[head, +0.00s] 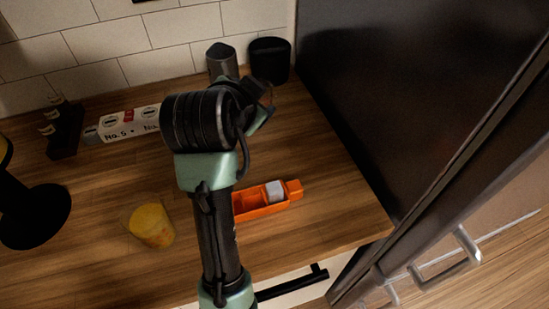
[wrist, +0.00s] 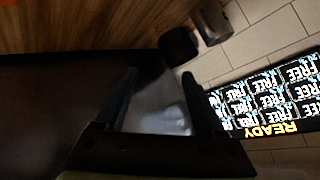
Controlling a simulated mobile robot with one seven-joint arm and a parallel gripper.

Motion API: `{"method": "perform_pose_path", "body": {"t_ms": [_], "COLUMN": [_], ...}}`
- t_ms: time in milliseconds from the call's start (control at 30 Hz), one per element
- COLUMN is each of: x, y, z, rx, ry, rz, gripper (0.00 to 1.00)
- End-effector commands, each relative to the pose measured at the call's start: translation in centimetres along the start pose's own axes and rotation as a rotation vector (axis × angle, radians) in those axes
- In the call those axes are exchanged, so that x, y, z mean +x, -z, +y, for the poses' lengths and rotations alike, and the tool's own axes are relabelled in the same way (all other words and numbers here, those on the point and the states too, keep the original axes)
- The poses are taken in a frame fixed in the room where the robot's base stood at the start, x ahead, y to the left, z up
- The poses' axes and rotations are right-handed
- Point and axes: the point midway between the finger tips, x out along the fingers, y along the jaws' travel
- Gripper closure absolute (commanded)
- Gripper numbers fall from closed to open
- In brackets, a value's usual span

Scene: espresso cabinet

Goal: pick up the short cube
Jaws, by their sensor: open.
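A small pale grey-white cube (head: 275,191) sits in the right part of an orange tray (head: 250,214) on the wooden counter, in the head view. It is the only small cube I can make out, and I cannot confirm its height. My gripper (wrist: 160,72) is open in the wrist view, its two dark fingers apart. In the head view my arm hides most of the gripper, which is behind the tray and above the counter. The wrist view does not clearly show the cube or tray. A blurred pale patch beyond the fingers is unclear.
A black cylinder (head: 269,61) and a grey container (head: 222,62) stand by the back wall. A yellow-filled cup (head: 152,224) stands left of my arm. A white labelled box (head: 125,124) lies further left. A tall dark cabinet (head: 410,80) borders the counter's right side.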

Motion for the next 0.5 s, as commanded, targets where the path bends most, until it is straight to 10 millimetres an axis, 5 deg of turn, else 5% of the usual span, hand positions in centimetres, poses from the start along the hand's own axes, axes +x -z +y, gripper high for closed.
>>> {"method": "perform_pose_path", "body": {"t_ms": [500], "x": [-7.8], "y": [-3.0], "z": [2.1], "rx": [0.227], "ry": [-0.632], "rz": [-0.282], "gripper": [0.29]}}
